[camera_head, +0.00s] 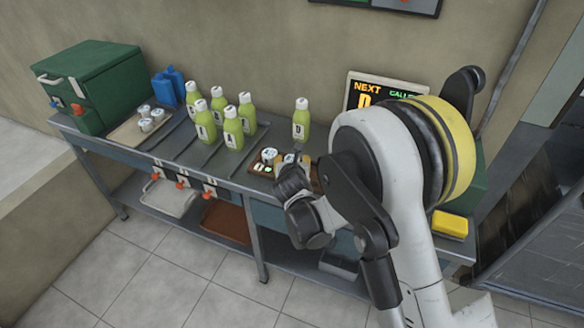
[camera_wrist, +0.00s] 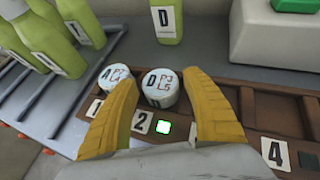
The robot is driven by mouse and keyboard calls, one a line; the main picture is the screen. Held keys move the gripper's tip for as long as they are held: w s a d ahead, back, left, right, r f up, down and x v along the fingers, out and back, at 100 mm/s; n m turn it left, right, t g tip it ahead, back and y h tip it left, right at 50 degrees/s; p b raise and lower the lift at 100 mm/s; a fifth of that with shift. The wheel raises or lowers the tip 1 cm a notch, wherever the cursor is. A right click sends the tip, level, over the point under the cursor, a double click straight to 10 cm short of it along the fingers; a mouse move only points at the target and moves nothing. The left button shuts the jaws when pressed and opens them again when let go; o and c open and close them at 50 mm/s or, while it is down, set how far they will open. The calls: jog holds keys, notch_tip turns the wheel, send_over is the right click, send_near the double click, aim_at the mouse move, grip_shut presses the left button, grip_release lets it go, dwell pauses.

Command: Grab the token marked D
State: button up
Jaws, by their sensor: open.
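A similar white token marked A (camera_wrist: 113,80) stands just left of the left finger. In the head view my arm covers part of the rack (camera_head: 262,169).
A green bottle labelled D (camera_wrist: 166,22) stands behind the token, and several other green bottles (camera_head: 232,128) stand to the left. Rack slots on the right look empty. A pale tray (camera_head: 128,132) with white tokens and a green box (camera_head: 95,85) are at far left.

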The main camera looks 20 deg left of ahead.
jog(key=shift+w+a+f, duration=0.15)
jog(key=shift+w+f, duration=0.15)
jog(key=shift+w, duration=0.2)
jog(key=shift+r, duration=0.1)
jog(key=c, duration=0.9)
jog(key=shift+r, duration=0.1)
